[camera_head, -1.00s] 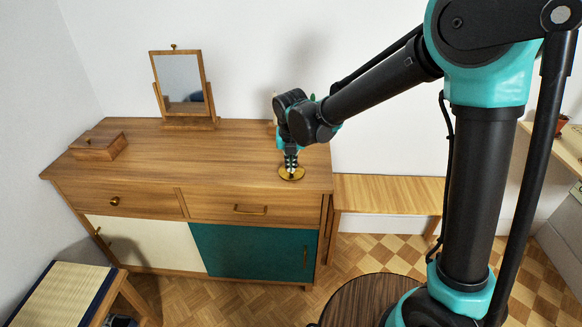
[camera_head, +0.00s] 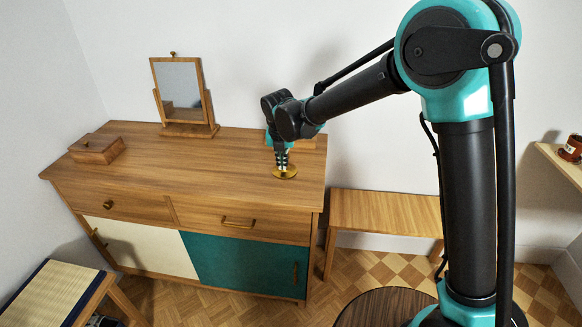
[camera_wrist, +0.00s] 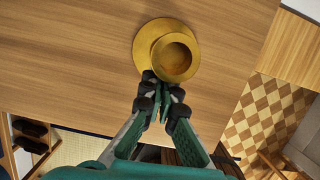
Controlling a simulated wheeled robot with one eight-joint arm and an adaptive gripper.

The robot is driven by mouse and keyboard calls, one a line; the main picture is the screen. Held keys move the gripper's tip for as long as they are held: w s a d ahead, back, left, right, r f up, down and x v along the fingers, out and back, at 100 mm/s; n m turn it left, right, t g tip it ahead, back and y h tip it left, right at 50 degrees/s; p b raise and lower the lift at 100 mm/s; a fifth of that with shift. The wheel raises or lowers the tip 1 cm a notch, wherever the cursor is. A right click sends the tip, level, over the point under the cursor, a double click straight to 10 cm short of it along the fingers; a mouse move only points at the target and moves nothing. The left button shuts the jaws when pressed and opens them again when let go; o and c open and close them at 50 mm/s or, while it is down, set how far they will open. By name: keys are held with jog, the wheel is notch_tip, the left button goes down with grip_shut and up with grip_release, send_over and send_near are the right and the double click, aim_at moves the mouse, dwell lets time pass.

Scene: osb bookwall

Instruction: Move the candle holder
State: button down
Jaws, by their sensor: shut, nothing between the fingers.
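The brass candle holder (camera_head: 285,172) stands upright on the wooden sideboard top (camera_head: 230,155), near its front right part. In the wrist view the candle holder (camera_wrist: 148,42) shows as a round saucer with a hollow cup. My gripper (camera_head: 282,160) points down at the holder in the head view, hiding part of it. In the wrist view my gripper (camera_wrist: 165,90) has its fingertips together, close beside the saucer's near edge, with nothing between them. I cannot tell whether they touch the holder.
A mirror (camera_head: 182,85) stands at the back of the sideboard, and a wooden box (camera_head: 97,149) sits at its left. A wooden item (camera_head: 306,141) is partly hidden behind my gripper. A lower bench (camera_head: 385,212) stands to the right. The middle of the top is clear.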

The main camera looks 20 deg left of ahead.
jog(key=w, duration=0.2)
jog(key=w+a, duration=0.1)
jog(key=w, duration=0.1)
jog(key=w+a, duration=0.1)
jog(key=w, duration=0.1)
jog(key=shift+w, duration=0.25)
jog(key=shift+s, duration=0.1)
